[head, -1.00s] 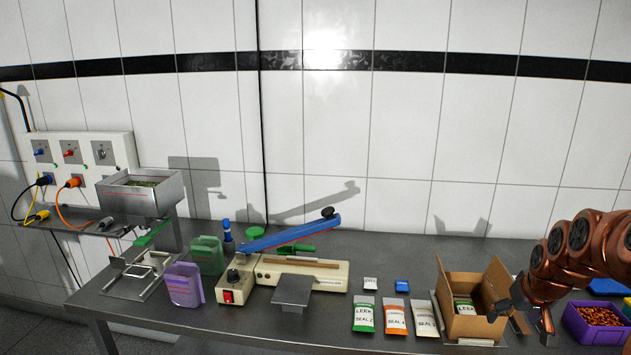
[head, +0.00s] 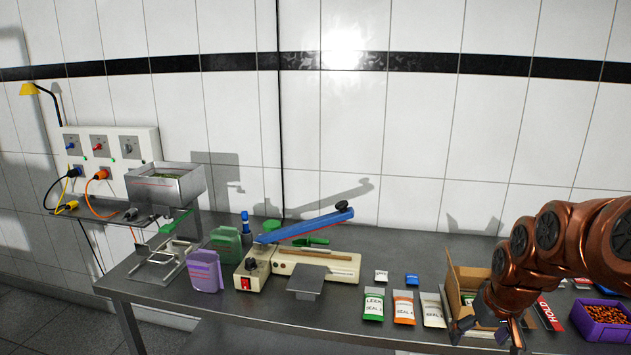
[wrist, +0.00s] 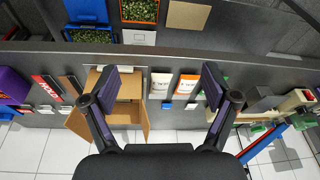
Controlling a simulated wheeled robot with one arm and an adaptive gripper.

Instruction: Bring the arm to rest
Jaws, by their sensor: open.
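My gripper (wrist: 157,88) is open and empty in the wrist view, its two dark fingers spread wide. Below and between the fingers, the open cardboard box (wrist: 124,112) stands on the table. In the head view my copper arm comes in from the right, and my gripper (head: 492,332) hangs at the front of the box (head: 457,292). The arm hides much of the box and its contents. I cannot tell whether the gripper touches the box.
Seed pouches (head: 373,305) lie left of the box. A blue-armed sealer (head: 305,228), a purple jug (head: 205,272) and a green jug (head: 227,243) stand further left. A purple tray of brown pieces (head: 578,318) is at the right. The table's front edge is close.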

